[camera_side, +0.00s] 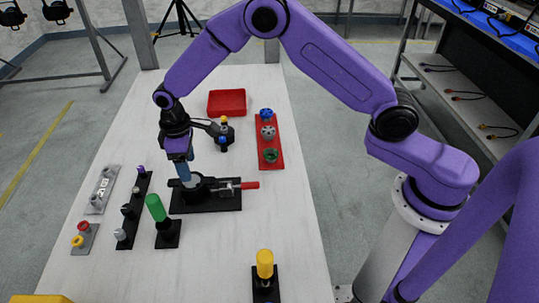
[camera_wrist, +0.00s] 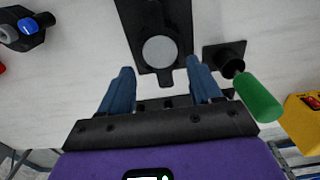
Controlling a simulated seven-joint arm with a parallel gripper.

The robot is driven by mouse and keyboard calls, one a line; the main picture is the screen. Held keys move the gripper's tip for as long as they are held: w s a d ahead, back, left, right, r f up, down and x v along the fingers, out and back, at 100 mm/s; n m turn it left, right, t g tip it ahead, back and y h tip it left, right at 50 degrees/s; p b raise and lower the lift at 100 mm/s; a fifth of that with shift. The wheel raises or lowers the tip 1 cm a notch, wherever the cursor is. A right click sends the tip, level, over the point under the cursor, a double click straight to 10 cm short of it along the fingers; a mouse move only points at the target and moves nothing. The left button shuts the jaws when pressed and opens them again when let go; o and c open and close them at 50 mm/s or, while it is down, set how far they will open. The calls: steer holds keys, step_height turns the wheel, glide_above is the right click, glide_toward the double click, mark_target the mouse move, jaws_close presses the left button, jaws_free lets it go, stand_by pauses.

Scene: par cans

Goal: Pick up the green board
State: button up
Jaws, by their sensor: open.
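I see no flat green board in either view. A green cylinder (camera_side: 155,208) leans in a black holder on a small black base (camera_side: 168,236). It also shows at the right in the wrist view (camera_wrist: 258,97). A dark green round piece (camera_side: 271,156) sits at the near end of a red board (camera_side: 265,133). My gripper (camera_side: 186,182) is over a black plate (camera_side: 225,200) with a round holder and a red-handled clamp. In the wrist view my gripper's blue fingers (camera_wrist: 162,80) are apart, with a pale disc (camera_wrist: 160,50) on the black plate ahead of them. Nothing is visibly held.
A red tray (camera_side: 227,103) lies at the back. A black strip with several pegs (camera_side: 132,210) and two grey plates (camera_side: 103,190) (camera_side: 84,239) are at the left. A yellow-topped cylinder (camera_side: 265,264) stands near the front. The table (camera_side: 205,262) is bare around front centre.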

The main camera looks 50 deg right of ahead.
stand_by(0.3)
steer(key=o, duration=0.3)
steer(key=shift+o, duration=0.2)
steer(key=shift+d+r, duration=0.15)
steer(key=shift+d, duration=0.1)
steer(key=s+d+r+n, duration=0.2)
steer(key=d+r+n, duration=0.15)
steer(key=d, duration=0.45)
steer(key=s+d+r+n, duration=0.2)
steer(key=s+d+n, duration=0.15)
steer(key=d, duration=0.55)
steer(key=s+d+r+n, duration=0.2)
steer(key=d+r+n, duration=0.15)
steer(key=d, duration=0.45)
glide_above(271, 152)
steer(key=shift+n, duration=0.35)
steer(key=f, duration=1.1)
steer(key=shift+d+f, duration=0.3)
steer(key=shift+a+f, duration=0.15)
steer(key=shift+f, duration=1.25)
steer(key=shift+a+f, duration=0.1)
steer(key=shift+f, duration=1.3)
